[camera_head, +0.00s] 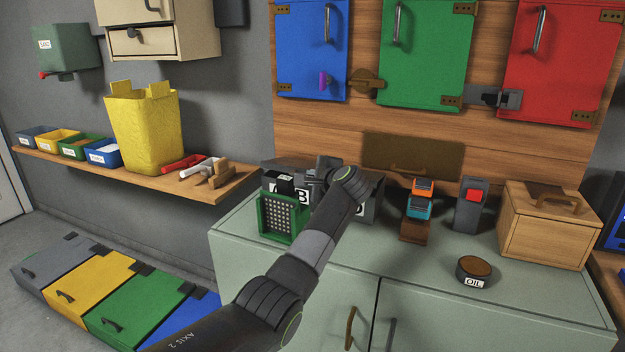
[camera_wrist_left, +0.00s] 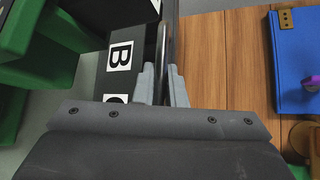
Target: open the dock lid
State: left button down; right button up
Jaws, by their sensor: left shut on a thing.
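The dock is a dark box (camera_head: 375,188) at the back of the grey-green cabinet top, with white letter labels on its front, B and D among them. In the left wrist view its dark face (camera_wrist_left: 120,75) shows the B label and part of another label. A thin metal bar (camera_wrist_left: 161,45) runs along its edge on the wood-wall side. My left gripper (camera_head: 322,172) reaches over the dock, and its grey fingers (camera_wrist_left: 162,86) are shut on the bar. My arm hides part of the dock, and I cannot tell how far the lid is raised. My right gripper is not in view.
A green perforated holder (camera_head: 281,219) stands left, in front of the dock. To the right are a stand with orange and blue blocks (camera_head: 419,203), a grey red-button device (camera_head: 470,205), an oil tin (camera_head: 475,269) and a wooden box (camera_head: 545,230). A brown panel (camera_head: 413,152) stands behind.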

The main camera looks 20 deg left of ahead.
pick_arm(q)
jog(key=shift+w+r, duration=0.15)
jog(key=shift+r, duration=0.55)
jog(key=shift+w+d+r+p, duration=0.15)
jog(key=shift+w+r, duration=0.25)
jog(key=shift+r, duration=0.45)
jog(key=shift+w+a+r+p, duration=0.1)
jog(key=shift+w+r, duration=0.3)
jog(key=shift+r, duration=0.4)
jog(key=shift+w+d+r+p, duration=0.15)
jog(key=shift+w+r, duration=0.25)
jog(key=shift+r, duration=0.45)
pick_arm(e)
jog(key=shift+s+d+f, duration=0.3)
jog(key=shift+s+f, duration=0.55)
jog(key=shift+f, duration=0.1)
pick_arm(q)
jog(key=shift+a, duration=0.1)
jog(key=c, duration=1.5)
grip_release()
